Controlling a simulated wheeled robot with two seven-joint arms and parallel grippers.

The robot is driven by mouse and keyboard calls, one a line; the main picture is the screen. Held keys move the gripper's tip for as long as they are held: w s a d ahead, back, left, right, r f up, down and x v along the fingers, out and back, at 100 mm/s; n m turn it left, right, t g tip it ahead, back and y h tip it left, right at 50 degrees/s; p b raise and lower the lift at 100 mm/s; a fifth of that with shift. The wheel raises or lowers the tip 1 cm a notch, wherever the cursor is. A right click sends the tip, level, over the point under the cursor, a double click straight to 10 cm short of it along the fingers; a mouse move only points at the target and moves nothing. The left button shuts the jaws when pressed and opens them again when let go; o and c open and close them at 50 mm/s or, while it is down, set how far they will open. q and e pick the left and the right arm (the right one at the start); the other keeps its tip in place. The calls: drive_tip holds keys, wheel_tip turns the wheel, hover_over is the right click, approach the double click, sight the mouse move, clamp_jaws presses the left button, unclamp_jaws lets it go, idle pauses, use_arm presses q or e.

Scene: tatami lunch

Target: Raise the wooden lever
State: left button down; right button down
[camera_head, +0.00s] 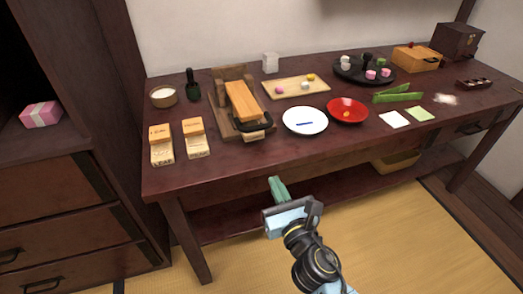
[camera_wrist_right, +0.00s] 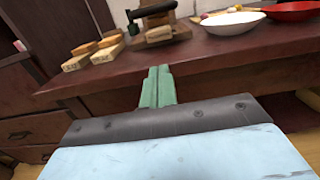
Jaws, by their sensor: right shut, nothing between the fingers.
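The wooden lever (camera_head: 242,101) is part of a wooden press (camera_head: 221,122) with a dark handle (camera_head: 253,127), on the left half of the table. The lever lies low and slopes toward the table's front edge, with the dark handle at its near end. My right gripper (camera_head: 278,188) is shut and empty, in front of the table's front edge and apart from the press. It also shows in the right wrist view (camera_wrist_right: 157,88). My left gripper is not in view.
A white plate (camera_head: 305,121) stands right of the press, with a red plate (camera_head: 347,111) beyond it. Labelled wooden blocks (camera_head: 196,138) lie left of the press. A dark green bottle (camera_head: 193,85) stands behind them. The front strip of the table (camera_head: 240,160) is clear.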

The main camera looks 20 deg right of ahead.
sight(265, 162)
idle(0.3)
